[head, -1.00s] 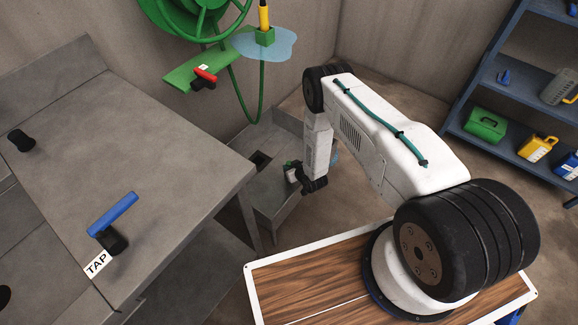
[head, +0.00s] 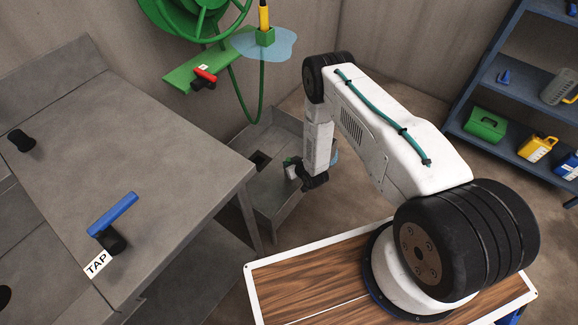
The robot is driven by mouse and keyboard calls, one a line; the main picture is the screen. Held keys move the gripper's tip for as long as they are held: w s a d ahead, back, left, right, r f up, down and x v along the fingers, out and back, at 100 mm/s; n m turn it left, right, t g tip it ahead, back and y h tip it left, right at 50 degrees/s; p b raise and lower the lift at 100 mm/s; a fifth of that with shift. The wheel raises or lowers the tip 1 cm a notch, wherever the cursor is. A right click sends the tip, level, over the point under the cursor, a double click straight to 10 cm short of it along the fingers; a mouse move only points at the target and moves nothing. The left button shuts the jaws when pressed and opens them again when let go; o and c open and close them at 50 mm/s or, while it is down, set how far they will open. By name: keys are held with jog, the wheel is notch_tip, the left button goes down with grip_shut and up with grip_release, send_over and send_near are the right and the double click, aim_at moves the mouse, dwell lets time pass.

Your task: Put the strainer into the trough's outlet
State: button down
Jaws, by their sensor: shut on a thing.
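The grey metal trough (head: 283,215) stands on the floor beside the bench. Its outlet (head: 260,160) is a dark square opening at its far left end. My gripper (head: 290,168) is low over the trough, to the right of the outlet and apart from it in the picture. It is small here and partly hidden by my dark wrist. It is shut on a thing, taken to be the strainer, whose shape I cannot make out. I cannot tell how high it is above the trough floor.
A grey bench (head: 140,150) with a blue-handled tap (head: 112,215) stands close on the left. A green hose reel (head: 195,15) and a red-handled valve (head: 204,76) are on the wall behind. Blue shelves (head: 500,115) with boxes stand at the right.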

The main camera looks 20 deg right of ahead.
jog(key=shift+r, duration=1.15)
